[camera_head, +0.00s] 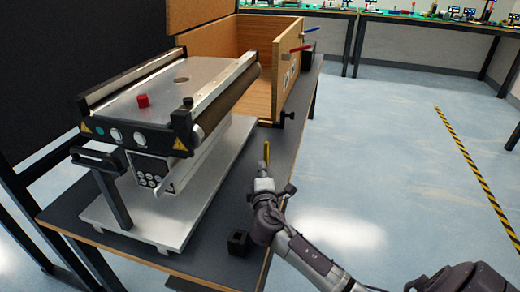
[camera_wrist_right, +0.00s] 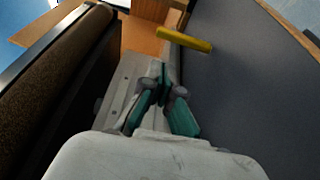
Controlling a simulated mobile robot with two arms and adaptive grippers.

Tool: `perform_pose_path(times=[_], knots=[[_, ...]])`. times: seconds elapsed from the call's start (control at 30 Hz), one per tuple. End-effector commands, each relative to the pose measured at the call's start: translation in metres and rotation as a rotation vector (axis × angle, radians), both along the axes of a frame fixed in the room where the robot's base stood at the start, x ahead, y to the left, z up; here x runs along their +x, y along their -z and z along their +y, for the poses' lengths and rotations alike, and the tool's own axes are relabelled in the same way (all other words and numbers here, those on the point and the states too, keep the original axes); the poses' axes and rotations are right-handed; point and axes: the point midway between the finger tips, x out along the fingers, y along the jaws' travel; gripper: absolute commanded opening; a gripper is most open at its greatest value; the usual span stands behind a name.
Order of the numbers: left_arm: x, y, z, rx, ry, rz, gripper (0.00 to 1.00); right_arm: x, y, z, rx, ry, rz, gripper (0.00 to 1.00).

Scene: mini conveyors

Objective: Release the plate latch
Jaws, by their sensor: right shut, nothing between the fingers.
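The mini conveyor (camera_head: 205,70) stands on a pale base plate (camera_head: 140,228) on the dark table. A yellow bar (camera_head: 266,152) stands up beside the conveyor, near the wooden box; it may be the latch's handle, but I cannot tell. In the wrist view the yellow bar (camera_wrist_right: 184,40) lies just beyond my fingertips, with a gap between. My right gripper (camera_head: 264,172) is shut and empty, reaching over the table; its teal-padded fingers (camera_wrist_right: 163,82) meet in the wrist view. What the bar is fixed to is unclear. My left gripper is out of view.
A red button (camera_head: 143,100) sits on the conveyor's top. An open wooden box (camera_head: 220,60) with red and blue levers stands behind. A small black block (camera_head: 238,243) lies on the table's near right. Open floor (camera_head: 380,160) lies to the right.

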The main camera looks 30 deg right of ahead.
Motion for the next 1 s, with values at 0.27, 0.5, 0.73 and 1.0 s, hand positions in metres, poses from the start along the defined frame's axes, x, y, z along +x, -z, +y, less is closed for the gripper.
perform_pose_path(times=[0.27,0.5,0.73,1.0], knots=[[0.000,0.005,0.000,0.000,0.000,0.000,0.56,0.022,0.000,-0.014,0.000,0.003,-0.001,0.00],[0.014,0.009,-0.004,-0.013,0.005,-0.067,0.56,0.062,0.001,-0.037,0.000,0.003,-0.001,0.00],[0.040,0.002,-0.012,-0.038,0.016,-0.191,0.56,0.082,0.001,-0.048,0.000,0.001,0.000,0.00],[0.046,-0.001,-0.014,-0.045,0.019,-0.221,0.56,0.086,0.000,-0.051,0.001,0.001,0.002,0.00]])
